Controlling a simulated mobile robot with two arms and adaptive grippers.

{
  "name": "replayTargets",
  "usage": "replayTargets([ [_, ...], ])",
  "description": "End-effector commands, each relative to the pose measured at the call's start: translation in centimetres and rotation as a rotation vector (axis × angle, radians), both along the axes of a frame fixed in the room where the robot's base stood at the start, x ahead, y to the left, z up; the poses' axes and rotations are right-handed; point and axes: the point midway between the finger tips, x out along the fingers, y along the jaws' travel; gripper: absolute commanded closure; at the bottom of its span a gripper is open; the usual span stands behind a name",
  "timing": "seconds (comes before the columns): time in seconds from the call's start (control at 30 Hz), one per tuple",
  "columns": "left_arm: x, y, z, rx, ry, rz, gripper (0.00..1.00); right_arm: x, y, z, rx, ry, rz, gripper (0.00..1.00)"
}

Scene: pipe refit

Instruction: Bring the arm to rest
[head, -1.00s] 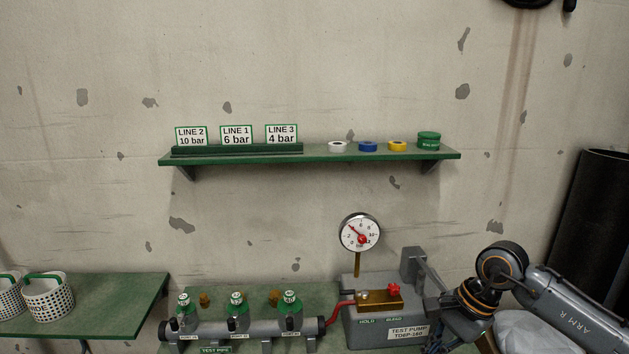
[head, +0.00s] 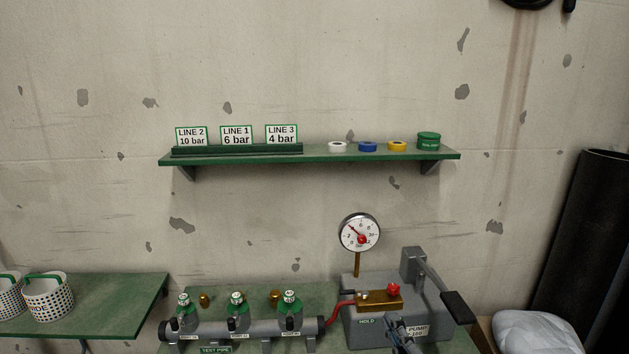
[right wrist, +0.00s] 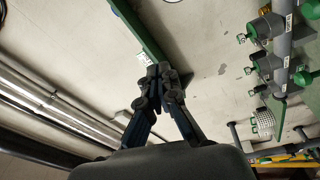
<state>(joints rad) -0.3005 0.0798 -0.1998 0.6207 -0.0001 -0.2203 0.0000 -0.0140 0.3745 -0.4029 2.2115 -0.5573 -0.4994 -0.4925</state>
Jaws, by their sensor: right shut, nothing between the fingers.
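My right gripper (head: 399,325) shows at the bottom edge of the head view, in front of the grey test pump (head: 360,325) and partly over its label. In the right wrist view its fingers (right wrist: 163,75) are together, with nothing between them. Most of my right arm is out of the head view. My left gripper is not in view. The pump's lever (head: 435,274) has a black grip that slants down to the right, apart from my gripper. The gauge (head: 360,232) stands on the pump, its needle pointing up and left.
The test pipe (head: 252,330) with three green-collared fittings lies left of the pump, joined by a red hose (head: 337,309). A green wall shelf (head: 320,157) holds signs, tape rolls and a green tin. White baskets (head: 48,298) stand at left, a black cylinder (head: 597,250) at right.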

Motion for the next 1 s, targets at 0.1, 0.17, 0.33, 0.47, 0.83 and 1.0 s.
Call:
replayTargets([
  [0.1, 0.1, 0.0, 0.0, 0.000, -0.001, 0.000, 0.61, -3.1, -4.0, -7.7, 0.293, 0.353, -0.177, 1.00],
  [0.17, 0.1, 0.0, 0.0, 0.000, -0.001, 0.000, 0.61, -5.5, -5.3, -11.4, 0.421, 0.515, -0.265, 1.00],
  [0.33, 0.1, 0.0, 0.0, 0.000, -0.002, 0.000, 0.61, -13.0, -7.1, -18.6, 0.673, 0.873, -0.479, 1.00],
  [0.47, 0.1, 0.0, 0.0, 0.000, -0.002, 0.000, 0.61, -18.2, -7.2, -21.7, 0.788, 1.065, -0.605, 1.00],
  [0.83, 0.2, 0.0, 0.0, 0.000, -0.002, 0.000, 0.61, -26.2, -6.7, -27.8, 0.924, 1.365, -0.819, 1.00],
  [1.0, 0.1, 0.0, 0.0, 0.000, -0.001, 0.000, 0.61, -25.4, -6.5, -32.6, 0.914, 1.381, -0.828, 1.00],
])
